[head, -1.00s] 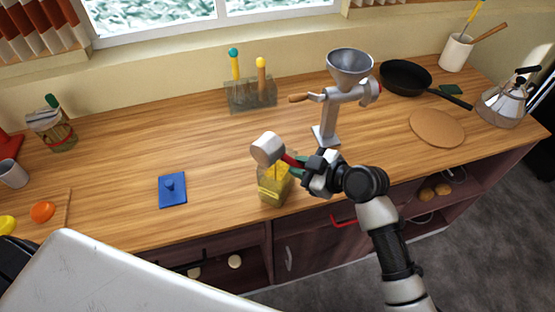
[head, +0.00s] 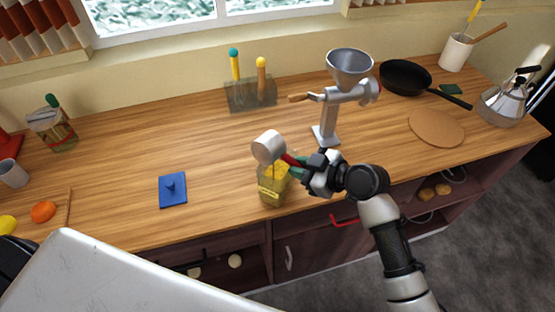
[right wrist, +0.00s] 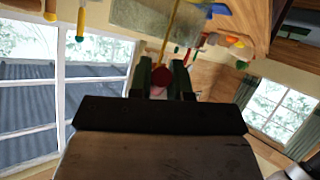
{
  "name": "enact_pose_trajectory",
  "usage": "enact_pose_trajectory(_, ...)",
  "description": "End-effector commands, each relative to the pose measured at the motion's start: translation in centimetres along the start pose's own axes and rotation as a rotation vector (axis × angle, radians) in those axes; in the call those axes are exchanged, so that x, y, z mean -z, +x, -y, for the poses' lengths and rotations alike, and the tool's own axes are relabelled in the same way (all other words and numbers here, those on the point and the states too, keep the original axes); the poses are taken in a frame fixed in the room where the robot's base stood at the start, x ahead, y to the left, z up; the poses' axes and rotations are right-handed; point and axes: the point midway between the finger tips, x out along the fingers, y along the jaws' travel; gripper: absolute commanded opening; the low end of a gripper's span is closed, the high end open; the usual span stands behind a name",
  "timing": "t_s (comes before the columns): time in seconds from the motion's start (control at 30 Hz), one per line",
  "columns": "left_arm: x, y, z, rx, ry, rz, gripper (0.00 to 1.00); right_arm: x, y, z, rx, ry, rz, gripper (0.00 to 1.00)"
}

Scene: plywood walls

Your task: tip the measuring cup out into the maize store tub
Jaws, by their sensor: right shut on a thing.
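The white measuring cup (head: 268,147) is in the air over the clear maize store tub (head: 272,196), tilted, its red handle (head: 292,160) running down to the right. My right gripper (head: 312,172) is shut on that handle, right of the tub and above the counter. In the right wrist view the gripper's fingers (right wrist: 167,78) close around the red handle end (right wrist: 162,75). Yellow maize (head: 282,171) shows just below the cup and inside the tub; I cannot tell whether grains are falling. The cup's inside is hidden. My left gripper is out of view.
A blue lid (head: 172,189) with a knob lies left of the tub. A grey grain mill (head: 330,125) stands behind my right gripper. A black pan (head: 404,78), round board (head: 437,127) and kettle (head: 502,106) are at the right.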

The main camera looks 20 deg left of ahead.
Motion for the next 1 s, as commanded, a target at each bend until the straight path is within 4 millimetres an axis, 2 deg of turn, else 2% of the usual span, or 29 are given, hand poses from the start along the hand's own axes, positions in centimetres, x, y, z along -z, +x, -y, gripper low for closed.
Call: enact_pose_trajectory(1.0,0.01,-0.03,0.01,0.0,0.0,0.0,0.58,0.04,0.01,0.09,0.035,0.075,-0.014,0.0)
